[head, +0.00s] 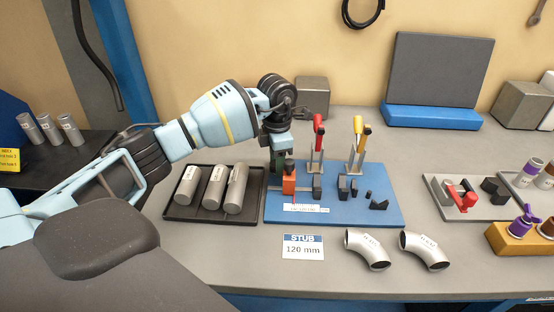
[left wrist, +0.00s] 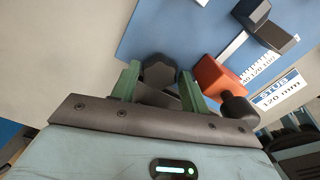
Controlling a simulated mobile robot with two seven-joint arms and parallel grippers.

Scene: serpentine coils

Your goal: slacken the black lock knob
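The black lock knob (left wrist: 158,72) is lobed and sits between the two green fingertips of my left gripper (left wrist: 160,85) in the left wrist view. Both fingers lie against its sides, with no clear gap showing. In the head view my left gripper (head: 281,158) points down at the orange stop block (head: 289,185), and its fingers hide the knob. The orange block also shows just right of the fingers in the left wrist view (left wrist: 214,76). The block stands on the blue fixture plate (head: 350,212) beside a printed scale. My right gripper is not in view.
Red-handled (head: 319,135) and yellow-handled (head: 358,140) toggle clamps stand behind on the plate. A dark tray (head: 182,213) with metal tubes is at left. A STUB 120 mm card (head: 303,247) and two pipe elbows (head: 367,250) lie in front.

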